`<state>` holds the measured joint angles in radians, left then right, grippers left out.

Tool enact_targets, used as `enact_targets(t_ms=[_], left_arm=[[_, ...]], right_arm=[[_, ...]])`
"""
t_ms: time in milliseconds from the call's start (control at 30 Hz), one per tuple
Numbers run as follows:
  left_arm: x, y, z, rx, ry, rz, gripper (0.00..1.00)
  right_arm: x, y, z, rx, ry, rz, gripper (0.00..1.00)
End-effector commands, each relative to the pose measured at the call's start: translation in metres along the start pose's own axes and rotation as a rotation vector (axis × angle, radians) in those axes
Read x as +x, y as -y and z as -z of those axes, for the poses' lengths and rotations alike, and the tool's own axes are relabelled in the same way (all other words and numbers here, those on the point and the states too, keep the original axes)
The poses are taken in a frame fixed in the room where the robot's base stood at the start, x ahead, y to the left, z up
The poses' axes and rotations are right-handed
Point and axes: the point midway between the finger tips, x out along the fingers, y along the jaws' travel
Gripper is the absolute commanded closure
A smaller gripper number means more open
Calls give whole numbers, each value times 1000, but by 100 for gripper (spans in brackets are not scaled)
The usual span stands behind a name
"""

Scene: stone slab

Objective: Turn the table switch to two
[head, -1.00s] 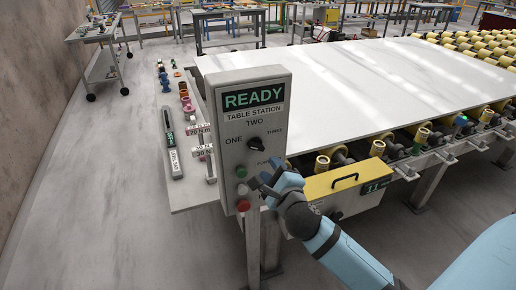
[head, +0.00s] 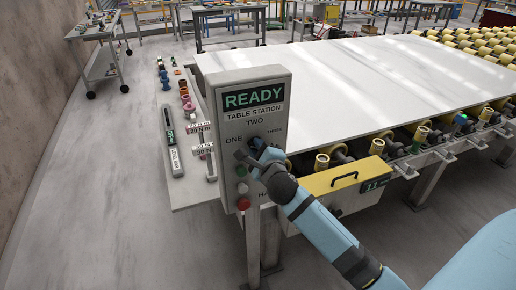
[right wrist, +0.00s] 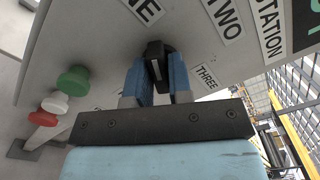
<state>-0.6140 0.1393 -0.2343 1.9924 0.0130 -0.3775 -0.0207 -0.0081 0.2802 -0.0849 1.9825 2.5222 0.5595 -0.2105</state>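The table switch is a black knob on the grey control panel (head: 225,125), among the labels ONE, TWO (head: 254,122) and THREE. In the right wrist view the knob (right wrist: 156,52) sits between the two blue fingers of my right gripper (right wrist: 160,80), one on each side. The fingers look apart, and firm contact with the knob does not show. In the head view my right gripper (head: 254,152) covers most of the knob. I cannot tell for sure which label the knob points to. My left gripper is not in view.
Below the knob are a green button (right wrist: 73,80), a white one (right wrist: 55,102) and a red one (right wrist: 43,118). A sign READY (head: 253,97) tops the panel.

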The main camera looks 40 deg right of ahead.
Motion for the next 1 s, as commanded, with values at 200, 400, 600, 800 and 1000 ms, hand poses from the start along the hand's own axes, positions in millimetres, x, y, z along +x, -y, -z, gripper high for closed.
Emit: enact_targets(t_ms=[200,400,600,800,1000], left_arm=[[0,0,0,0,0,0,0],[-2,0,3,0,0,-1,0],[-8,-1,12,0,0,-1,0],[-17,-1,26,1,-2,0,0],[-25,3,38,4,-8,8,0]], right_arm=[[0,0,0,0,0,0,100],[0,1,0,23,-1,0,100],[0,3,-2,113,-1,-1,100],[0,4,-2,271,-1,-1,100],[-1,4,-1,460,-3,-2,100]])
